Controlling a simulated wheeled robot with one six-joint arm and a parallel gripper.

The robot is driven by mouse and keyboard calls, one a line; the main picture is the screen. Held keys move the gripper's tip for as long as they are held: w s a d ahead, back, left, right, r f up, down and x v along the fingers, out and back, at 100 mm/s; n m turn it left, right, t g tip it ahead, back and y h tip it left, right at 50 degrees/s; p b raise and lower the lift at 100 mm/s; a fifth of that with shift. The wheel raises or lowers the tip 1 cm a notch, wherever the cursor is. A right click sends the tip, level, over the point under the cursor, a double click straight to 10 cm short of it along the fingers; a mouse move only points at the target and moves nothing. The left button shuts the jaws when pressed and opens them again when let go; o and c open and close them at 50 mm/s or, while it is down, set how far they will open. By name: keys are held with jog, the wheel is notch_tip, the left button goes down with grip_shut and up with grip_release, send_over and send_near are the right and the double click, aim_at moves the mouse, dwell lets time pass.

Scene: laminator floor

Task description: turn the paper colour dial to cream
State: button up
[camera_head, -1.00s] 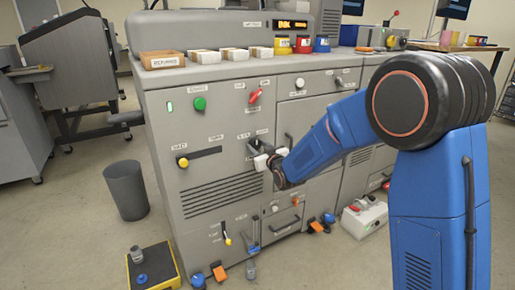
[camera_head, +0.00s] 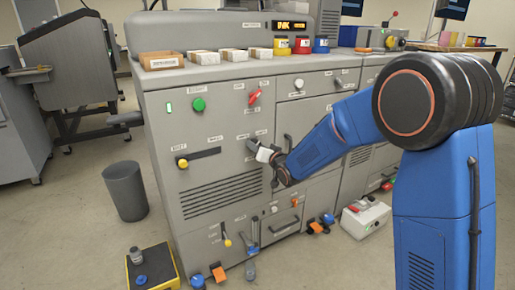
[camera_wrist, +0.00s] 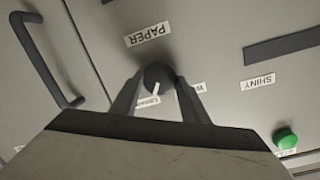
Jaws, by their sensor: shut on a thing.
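The paper colour dial (camera_wrist: 159,74) is a dark round knob with a white pointer line, under an upside-down PAPER label (camera_wrist: 148,35) in the wrist view. My gripper (camera_wrist: 160,82) is shut on the dial, one finger on each side. The pointer line points down the picture, slightly left, close to a partly hidden label (camera_wrist: 148,101) that I cannot read fully. Another label (camera_wrist: 200,87), starting with W, is half hidden by the right finger. In the head view my gripper (camera_head: 253,149) is at the machine's front panel and the dial is hidden behind it.
A red switch (camera_head: 254,97) and a green button (camera_head: 199,104) are above on the panel. A dark handle (camera_wrist: 45,55) is near the dial in the wrist view. A bin (camera_head: 125,190) stands on the floor.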

dwell(0.3)
jog(key=o, duration=1.1)
jog(key=shift+c, duration=0.2)
jog(key=shift+s, duration=0.1)
jog(key=v, duration=1.7)
jog(key=shift+s+f, duration=0.1)
